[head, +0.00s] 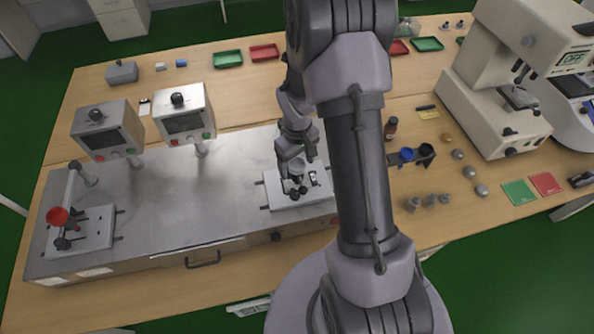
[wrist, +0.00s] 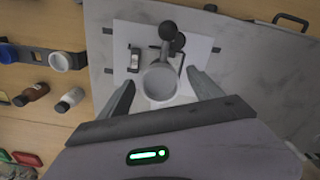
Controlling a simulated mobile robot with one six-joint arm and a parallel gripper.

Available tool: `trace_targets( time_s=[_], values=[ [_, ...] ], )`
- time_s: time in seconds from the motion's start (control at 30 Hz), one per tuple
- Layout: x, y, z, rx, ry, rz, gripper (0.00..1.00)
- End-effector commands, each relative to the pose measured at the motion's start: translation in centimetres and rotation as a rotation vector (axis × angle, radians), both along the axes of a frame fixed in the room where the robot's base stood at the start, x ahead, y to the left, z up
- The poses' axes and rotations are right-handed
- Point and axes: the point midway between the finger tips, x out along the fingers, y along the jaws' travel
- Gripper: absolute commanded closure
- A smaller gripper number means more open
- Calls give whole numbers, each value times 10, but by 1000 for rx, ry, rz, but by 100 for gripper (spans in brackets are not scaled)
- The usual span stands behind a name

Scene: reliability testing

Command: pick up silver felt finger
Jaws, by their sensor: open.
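A silver-grey round cup-shaped piece (wrist: 160,82), which looks like the silver felt finger, is on the white plate of the right-hand test station. Its rim faces the camera in the wrist view. In the head view it shows small below my gripper (head: 297,158). My gripper (wrist: 161,80) is open, with one finger on each side of the piece and a visible gap to each. I cannot tell how far the fingertips are above it. Its lower part is hidden.
The white plate (head: 275,188) has dark knobs (wrist: 168,31) close beside the cup. Two display boxes (head: 185,124) stand left on the metal platform. A red cup (head: 57,216) is on the left station. A dark holder with a blue cup (head: 406,155) is to the right.

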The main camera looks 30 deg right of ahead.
Motion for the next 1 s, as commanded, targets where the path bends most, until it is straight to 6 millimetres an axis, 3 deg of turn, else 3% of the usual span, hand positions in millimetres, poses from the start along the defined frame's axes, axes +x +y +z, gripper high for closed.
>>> trace_targets(
  time_s=[0.13,0.47,0.73,1.0],
  values=[
    [0,0,1,0,0,0,27],
    [0,0,1,0,0,-1,92],
    [1,0,10,0,-2,-1,94],
    [1,0,80,-1,-2,-1,94]
  ],
)
